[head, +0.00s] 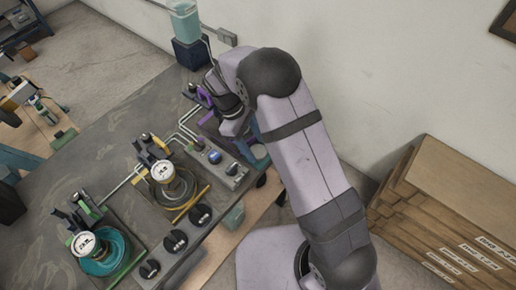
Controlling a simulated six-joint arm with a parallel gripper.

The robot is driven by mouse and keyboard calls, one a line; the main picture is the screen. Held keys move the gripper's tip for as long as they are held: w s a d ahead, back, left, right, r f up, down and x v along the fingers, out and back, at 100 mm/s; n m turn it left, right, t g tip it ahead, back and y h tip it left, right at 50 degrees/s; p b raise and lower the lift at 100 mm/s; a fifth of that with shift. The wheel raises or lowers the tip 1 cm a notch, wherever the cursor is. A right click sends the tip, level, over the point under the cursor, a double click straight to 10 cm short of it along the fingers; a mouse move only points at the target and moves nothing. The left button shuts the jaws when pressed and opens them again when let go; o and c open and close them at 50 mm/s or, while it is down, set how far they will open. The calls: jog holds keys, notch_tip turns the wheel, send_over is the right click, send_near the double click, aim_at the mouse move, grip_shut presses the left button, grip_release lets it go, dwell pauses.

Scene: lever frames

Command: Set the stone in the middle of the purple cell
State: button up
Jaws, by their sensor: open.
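The purple cell (205,96) is at the far right of the workbench, and only its left edge and lever parts show. My arm covers most of it. The end of my arm with my gripper (226,105) is over this cell. The gripper is open, but its fingertips are mostly hidden behind my wrist. I cannot make out the stone; it may be behind my arm.
A yellow cell (180,208) with a dial and a teal-and-green cell (100,262) stand along the workbench (75,170). A control box (215,160) and black knobs (175,240) line the front edge. A teal container (188,52) stands behind. Wooden boards (430,200) are stacked right.

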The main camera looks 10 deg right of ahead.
aim_at(255, 150)
jog(key=shift+s+d+f, duration=0.1)
jog(key=shift+d+f, duration=0.05)
jog(key=shift+f, duration=0.3)
jog(key=c, duration=1)
jog(key=shift+o, duration=0.2)
jog(key=shift+r, duration=0.15)
notch_tip(255, 150, up, 10)
jog(key=b, duration=0.3)
